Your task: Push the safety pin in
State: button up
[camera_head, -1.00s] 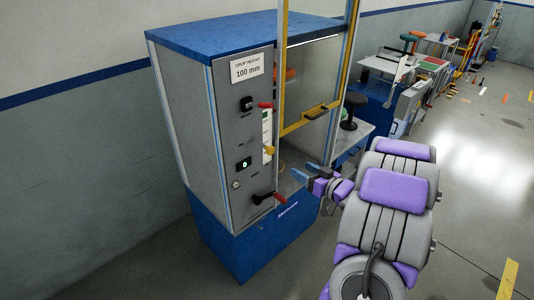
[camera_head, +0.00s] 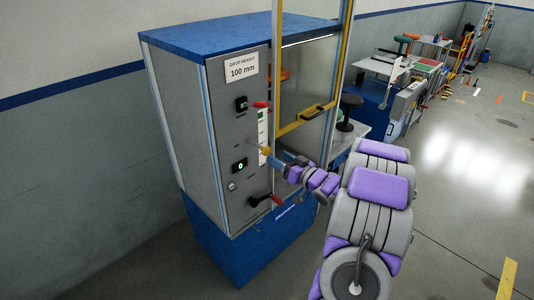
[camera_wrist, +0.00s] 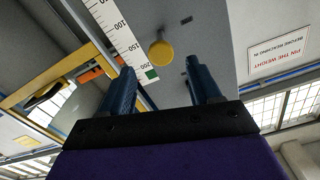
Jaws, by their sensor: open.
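The safety pin appears as a round yellow knob (camera_wrist: 161,51) sticking out of the grey panel beside the printed scale in the wrist view. In the head view the yellow knob (camera_head: 265,150) sits low on the panel's right part, by the white scale strip. My gripper (camera_wrist: 157,68) is open and empty, its two blue fingers apart with the knob ahead between their tips. In the head view my gripper (camera_head: 277,160) is right beside the knob. I cannot tell whether a finger touches it or how deep the pin sits.
A yellow-framed guard (camera_head: 308,115) stands raised to the right. A pin-the-weight sign (camera_wrist: 282,56) shows upside down. Open floor (camera_head: 455,200) lies right.

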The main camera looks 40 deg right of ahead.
aim_at(268, 152)
jog(key=w, duration=0.4)
jog(key=w+b, duration=0.1)
jog(key=w, duration=0.1)
jog(key=shift+w+a, duration=0.25)
jog(key=shift+w, duration=0.15)
grip_shut()
dwell(0.4)
